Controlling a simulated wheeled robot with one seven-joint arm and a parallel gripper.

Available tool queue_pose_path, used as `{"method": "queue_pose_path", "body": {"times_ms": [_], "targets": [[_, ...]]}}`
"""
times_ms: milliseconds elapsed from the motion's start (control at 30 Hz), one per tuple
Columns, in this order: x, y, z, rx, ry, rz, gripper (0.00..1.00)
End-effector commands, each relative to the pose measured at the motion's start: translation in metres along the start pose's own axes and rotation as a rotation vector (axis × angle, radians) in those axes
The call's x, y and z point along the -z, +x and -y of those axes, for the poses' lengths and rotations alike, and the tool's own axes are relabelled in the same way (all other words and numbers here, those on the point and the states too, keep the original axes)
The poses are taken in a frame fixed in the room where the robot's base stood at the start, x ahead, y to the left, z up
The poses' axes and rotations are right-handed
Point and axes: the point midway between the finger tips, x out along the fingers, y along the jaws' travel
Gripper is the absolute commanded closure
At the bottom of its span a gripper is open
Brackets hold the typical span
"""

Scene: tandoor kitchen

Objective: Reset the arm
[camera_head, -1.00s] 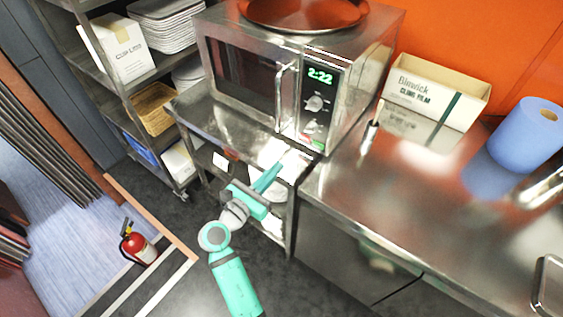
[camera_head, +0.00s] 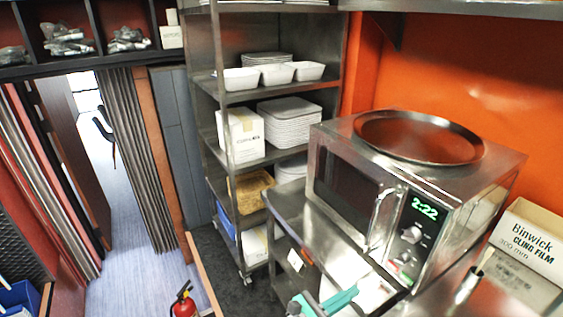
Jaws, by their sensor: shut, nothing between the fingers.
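My gripper (camera_head: 345,298) shows at the bottom edge of the head view, its teal fingers together with nothing seen between them. It is in front of and below the steel microwave (camera_head: 352,184), close to the front of the steel stand (camera_head: 287,207). The rest of my arm is cut off by the bottom edge. I cannot tell whether the gripper touches the stand.
A steel shelf rack (camera_head: 216,150) holds white trays and boxes behind the stand. A round metal tray (camera_head: 420,136) lies on the microwave. A cling film box (camera_head: 525,240) is at right. A fire extinguisher (camera_head: 184,305) stands at lower left, near open floor.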

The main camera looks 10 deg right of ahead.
Motion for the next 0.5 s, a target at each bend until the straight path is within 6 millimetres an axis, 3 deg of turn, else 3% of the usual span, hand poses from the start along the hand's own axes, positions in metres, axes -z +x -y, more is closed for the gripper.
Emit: {"method": "queue_pose_path", "body": {"times_ms": [167, 300, 500], "targets": [[0.040, -0.019, 0.003, -0.104, 0.114, -0.072, 1.00], [0.087, -0.053, 0.008, -0.233, 0.308, -0.199, 1.00], [0.139, -0.114, 0.023, -0.364, 0.623, -0.428, 1.00]]}}
